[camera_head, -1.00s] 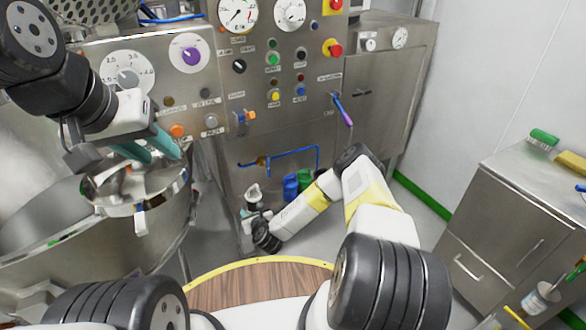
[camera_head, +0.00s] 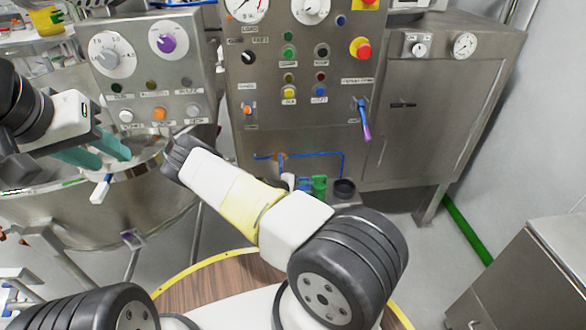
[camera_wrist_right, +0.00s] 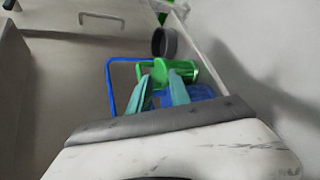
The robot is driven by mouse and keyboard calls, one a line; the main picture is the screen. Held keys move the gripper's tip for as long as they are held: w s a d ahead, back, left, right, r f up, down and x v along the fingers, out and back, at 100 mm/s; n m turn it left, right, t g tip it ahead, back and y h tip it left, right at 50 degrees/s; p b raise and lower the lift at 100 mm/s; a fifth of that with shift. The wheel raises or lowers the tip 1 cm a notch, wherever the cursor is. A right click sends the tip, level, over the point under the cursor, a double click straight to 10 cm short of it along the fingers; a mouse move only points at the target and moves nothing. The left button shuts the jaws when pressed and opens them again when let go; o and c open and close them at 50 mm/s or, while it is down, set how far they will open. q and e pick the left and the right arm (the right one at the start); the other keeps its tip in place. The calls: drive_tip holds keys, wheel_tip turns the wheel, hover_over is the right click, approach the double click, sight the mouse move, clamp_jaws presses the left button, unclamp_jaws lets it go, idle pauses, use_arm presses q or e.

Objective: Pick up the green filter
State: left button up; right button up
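The green filter (camera_head: 319,186) stands low at the foot of the steel cabinet in the head view, partly hidden by my right arm. In the right wrist view the green filter (camera_wrist_right: 192,68) is just beyond and partly between the teal fingertips of my right gripper (camera_wrist_right: 161,78). Those fingers are apart; I cannot tell whether they touch it. In the head view my right gripper is hidden behind my right arm. My left gripper (camera_head: 97,153) is open and empty over the rim of the steel bowl at the left.
A blue filter (camera_wrist_right: 202,91) sits close beside the green one, and a dark round cup (camera_head: 344,188) stands to its right. A blue pipe (camera_head: 342,165) runs along the cabinet front just behind. A steel cabinet (camera_head: 530,270) stands at the lower right.

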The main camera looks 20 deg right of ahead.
sight(318, 176)
drive_tip(key=w+r, duration=0.1)
drive_tip(key=w+r+n+t, duration=0.1)
drive_tip(key=r, duration=0.1)
drive_tip(key=shift+w+d+h, duration=0.1)
drive_tip(key=shift+w+h, duration=0.1)
drive_tip(key=shift+h, duration=0.2)
drive_tip(key=x, duration=0.7)
drive_tip(key=shift+s+d+f, duration=0.15)
drive_tip(key=shift+d+f, duration=0.05)
drive_tip(key=shift+d, duration=0.05)
clamp_jaws()
idle(0.6)
